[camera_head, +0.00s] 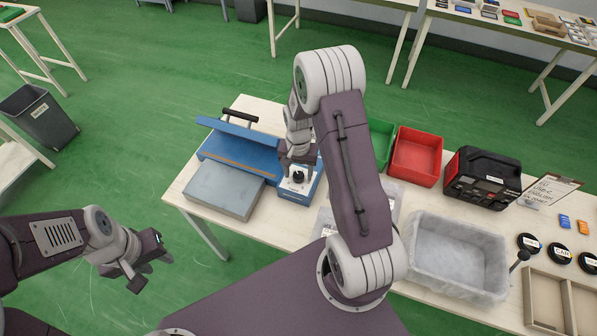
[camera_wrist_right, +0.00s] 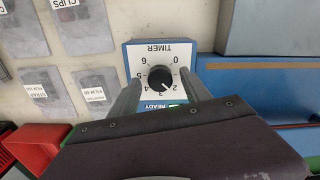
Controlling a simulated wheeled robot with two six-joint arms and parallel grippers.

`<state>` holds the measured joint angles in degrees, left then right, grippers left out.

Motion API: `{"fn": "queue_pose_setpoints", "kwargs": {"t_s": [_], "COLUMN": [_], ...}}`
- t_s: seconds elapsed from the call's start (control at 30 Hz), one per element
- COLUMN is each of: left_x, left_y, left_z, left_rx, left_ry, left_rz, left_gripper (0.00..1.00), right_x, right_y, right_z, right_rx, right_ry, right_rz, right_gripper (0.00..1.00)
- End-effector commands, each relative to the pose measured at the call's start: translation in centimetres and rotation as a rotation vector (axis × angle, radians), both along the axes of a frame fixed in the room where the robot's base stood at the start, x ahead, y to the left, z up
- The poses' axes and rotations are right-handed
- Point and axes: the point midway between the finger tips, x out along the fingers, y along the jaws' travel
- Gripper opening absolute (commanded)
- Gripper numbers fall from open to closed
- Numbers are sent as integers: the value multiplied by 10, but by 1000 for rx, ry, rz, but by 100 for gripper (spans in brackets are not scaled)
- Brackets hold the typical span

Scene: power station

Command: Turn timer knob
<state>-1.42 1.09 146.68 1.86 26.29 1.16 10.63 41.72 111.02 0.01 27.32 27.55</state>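The timer knob (camera_head: 298,177) is a round black knob on the white panel of a blue box (camera_head: 313,189) on the table. In the right wrist view the knob (camera_wrist_right: 161,78) sits on a dial marked 0 to 6 under the word TIMER, its pale mark towards the lower right, near 2 and 3. My right gripper (camera_head: 298,168) is over the panel. In the wrist view its fingers (camera_wrist_right: 160,92) are open, one on each side of the knob, with visible gaps. My left gripper (camera_head: 151,272) is open and empty, off the table at the lower left.
The blue machine (camera_head: 240,150) with a raised bar and a grey plate (camera_head: 224,189) adjoin the timer box. Green (camera_head: 381,136) and red (camera_head: 417,155) bins, a black device (camera_head: 482,178) and a grey tub (camera_head: 458,256) stand to the right. Labelled bags (camera_wrist_right: 80,20) lie beside the box.

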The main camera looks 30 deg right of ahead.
Motion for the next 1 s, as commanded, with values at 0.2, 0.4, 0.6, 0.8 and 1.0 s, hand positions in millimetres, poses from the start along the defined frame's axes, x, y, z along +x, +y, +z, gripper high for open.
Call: {"fn": "queue_pose_setpoints", "kwargs": {"t_s": [0.2,0.4,0.6,0.8,1.0], "left_x": [0,0,0,0,0], "left_y": [0,0,0,0,0], "left_z": [-1,-2,-2,-2,-2], "left_rx": [0,0,0,0,0], "left_ry": [0,0,0,0,0], "left_rz": [0,0,0,0,0], "left_gripper": [36,36,36,36,36], "right_x": [2,1,0,0,0], "right_y": [0,0,0,0,0], "right_z": [35,76,91,91,91], "right_rx": [-1,-2,-1,-1,0], "right_ry": [-8,-5,-1,-1,0], "right_rz": [0,0,0,0,0], "right_gripper": [56,56,56,56,56]}}
